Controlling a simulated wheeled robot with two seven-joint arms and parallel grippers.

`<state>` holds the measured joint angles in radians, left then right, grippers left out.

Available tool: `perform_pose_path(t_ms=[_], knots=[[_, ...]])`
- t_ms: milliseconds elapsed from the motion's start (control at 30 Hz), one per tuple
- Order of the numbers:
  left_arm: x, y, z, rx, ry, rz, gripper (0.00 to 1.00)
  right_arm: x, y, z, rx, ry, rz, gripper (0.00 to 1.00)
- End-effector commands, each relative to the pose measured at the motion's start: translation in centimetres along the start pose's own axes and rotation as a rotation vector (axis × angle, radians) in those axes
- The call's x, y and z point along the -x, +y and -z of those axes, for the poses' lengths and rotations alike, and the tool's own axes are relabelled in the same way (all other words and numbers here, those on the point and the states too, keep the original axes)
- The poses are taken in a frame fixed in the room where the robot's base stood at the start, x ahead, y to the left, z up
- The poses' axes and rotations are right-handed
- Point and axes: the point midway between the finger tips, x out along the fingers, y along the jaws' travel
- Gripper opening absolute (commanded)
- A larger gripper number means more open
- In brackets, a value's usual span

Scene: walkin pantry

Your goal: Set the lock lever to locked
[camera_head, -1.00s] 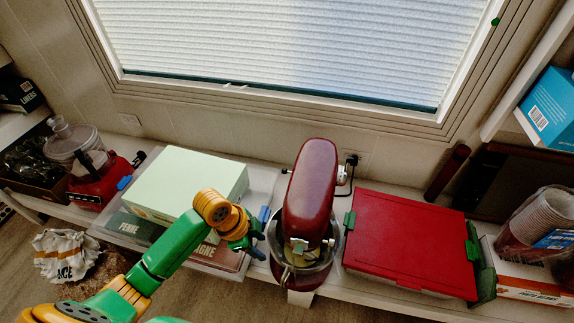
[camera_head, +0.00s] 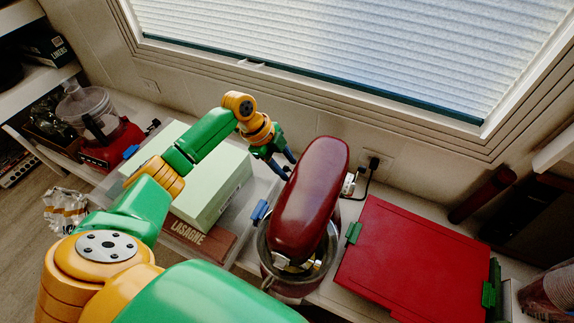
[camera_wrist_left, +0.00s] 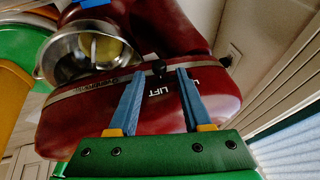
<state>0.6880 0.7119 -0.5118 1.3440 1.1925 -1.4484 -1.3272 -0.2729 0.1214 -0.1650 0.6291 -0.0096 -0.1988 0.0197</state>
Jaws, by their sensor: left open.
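The dark red stand mixer (camera_head: 313,195) stands on the shelf with its metal bowl (camera_head: 268,250) under the head. In the left wrist view its side (camera_wrist_left: 75,125) carries a light band and the word LIFT. A small black lever knob (camera_wrist_left: 159,67) sticks out at that band; other lettering near it is partly hidden by a finger. My left gripper (camera_head: 287,163) is at the mixer head's left side, near its rear. Its blue fingers are apart and empty, with the knob between the tips (camera_wrist_left: 158,72) in the wrist view; contact cannot be told.
A pale green box (camera_head: 215,195) and a lasagne box (camera_head: 200,238) lie left of the mixer. A red lidded bin (camera_head: 415,262) stands close on its right. A cord runs to a wall outlet (camera_head: 374,163). The window (camera_head: 350,60) is behind.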

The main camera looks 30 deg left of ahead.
Motion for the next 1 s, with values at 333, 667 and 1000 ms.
perform_pose_path(t_ms=[333,667,1000], knots=[[-0.11,0.0,0.02,0.001,0.0,0.0,0.17,0.0,0.54,0.29,0.002,0.006,-0.009,0.5],[-0.11,0.02,0.01,0.001,0.0,-0.001,0.0,-0.01,0.06,0.45,0.004,0.009,-0.001,0.5],[-0.12,0.03,0.0,0.001,-0.001,-0.001,0.0,-0.02,-0.11,0.51,0.003,0.01,0.002,0.5]])
